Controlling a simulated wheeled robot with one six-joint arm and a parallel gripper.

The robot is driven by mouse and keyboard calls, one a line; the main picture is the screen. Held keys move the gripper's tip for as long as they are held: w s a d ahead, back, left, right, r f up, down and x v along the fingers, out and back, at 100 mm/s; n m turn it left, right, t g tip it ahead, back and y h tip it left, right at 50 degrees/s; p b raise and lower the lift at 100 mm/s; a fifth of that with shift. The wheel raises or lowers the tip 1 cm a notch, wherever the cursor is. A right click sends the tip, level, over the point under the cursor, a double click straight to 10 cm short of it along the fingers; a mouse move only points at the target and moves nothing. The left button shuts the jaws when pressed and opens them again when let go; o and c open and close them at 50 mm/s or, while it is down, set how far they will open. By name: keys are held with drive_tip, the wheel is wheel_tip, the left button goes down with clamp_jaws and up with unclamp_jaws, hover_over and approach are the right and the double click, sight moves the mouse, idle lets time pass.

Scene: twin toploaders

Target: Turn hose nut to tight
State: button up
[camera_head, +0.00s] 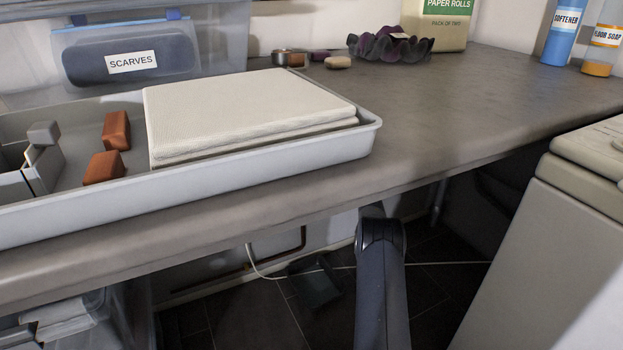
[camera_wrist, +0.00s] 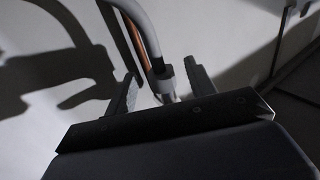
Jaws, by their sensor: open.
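In the wrist view, my gripper (camera_wrist: 160,70) is open, with one dark finger on each side of a pale grey hose or pipe. A grey collar that looks like the hose nut (camera_wrist: 164,73) sits at the lower end of this pipe, between the fingertips. Gaps show on both sides of it, so the fingers look apart from it. The nut's lower part is hidden behind my gripper's dark body. I cannot tell how tight it is. In the head view my arm reaches down below the counter; the gripper and nut are not clearly seen there.
A copper-coloured pipe (camera_wrist: 138,48) runs close beside the grey one, against a pale wall. In the head view, the counter (camera_head: 450,110) overhangs the space, with a grey tray (camera_head: 250,165) on it. A pale machine (camera_head: 540,230) stands at right. A white cable (camera_head: 440,263) crosses the space below.

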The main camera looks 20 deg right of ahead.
drive_tip(key=shift+w+a, duration=0.25)
drive_tip(key=shift+w, duration=0.1)
drive_tip(key=shift+c, duration=0.3)
drive_tip(key=c, duration=0.9)
